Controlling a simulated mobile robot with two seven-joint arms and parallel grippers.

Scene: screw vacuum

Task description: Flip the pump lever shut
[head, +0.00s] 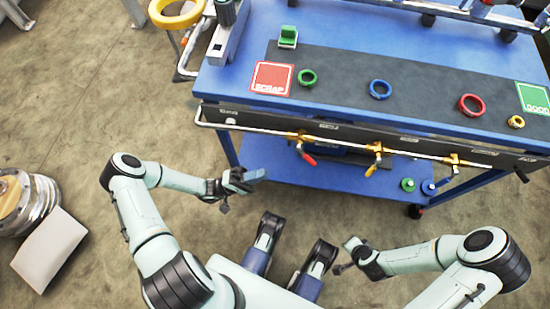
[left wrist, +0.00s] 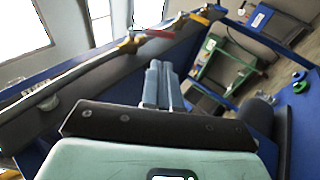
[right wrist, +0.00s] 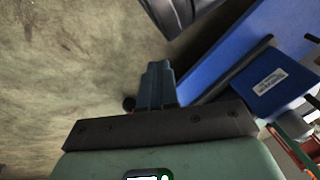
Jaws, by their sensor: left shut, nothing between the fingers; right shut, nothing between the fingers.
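I cannot tell which is the pump lever. In the left wrist view a red lever (left wrist: 160,33) and its brass valve (left wrist: 130,43) lie beyond the fingers. My left gripper (head: 260,174) is shut and empty, left of and below the left lever, apart from it. My right gripper (head: 350,243) is shut and empty, low over the floor side, well away from the levers.
The blue table (head: 350,30) carries coloured rings and the SCRAP (head: 272,78) and green (head: 533,98) pads. A blue lower shelf (head: 290,176) extends beneath the pipe. A metal drum (head: 25,205) stands at left. The floor before the table is clear.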

